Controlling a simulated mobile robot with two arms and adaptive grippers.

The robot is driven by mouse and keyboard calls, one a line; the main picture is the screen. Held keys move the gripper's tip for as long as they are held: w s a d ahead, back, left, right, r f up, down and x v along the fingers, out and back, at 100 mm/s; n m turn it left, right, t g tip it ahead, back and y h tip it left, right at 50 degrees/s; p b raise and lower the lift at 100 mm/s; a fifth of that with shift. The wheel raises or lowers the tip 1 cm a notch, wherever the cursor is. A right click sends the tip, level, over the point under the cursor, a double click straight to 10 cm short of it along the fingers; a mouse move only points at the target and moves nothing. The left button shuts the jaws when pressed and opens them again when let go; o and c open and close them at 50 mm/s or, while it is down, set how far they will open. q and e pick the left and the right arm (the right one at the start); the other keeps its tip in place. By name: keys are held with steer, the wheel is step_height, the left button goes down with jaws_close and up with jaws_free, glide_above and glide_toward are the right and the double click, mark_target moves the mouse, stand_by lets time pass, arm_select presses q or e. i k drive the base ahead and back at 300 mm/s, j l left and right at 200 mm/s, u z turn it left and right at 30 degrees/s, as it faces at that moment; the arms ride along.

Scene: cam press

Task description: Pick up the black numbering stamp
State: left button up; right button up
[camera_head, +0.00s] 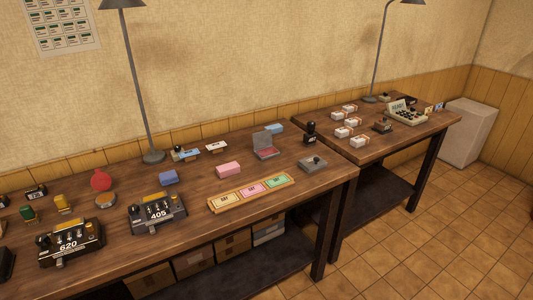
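A small upright black stamp (310,133) with a rounded knob on top stands near the back right corner of the near table. It looks like the numbering stamp, but it is too small to read any marking on it. Neither of my grippers shows in the head view, and nothing is seen touching the stamp.
Near table (290,215): a wooden tray (212,206) with three coloured tickets, a grey block with a knob (313,164), an open ink pad (265,148), a pink block (228,169), a machine reading 405 (157,212) and a lamp (153,156). The far table (405,137) holds banded bundles and a register (407,112).

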mark_target(310, 138)
steer(key=i+l+u, duration=0.4)
steer(key=i+l, duration=0.3)
steer(key=i, duration=0.1)
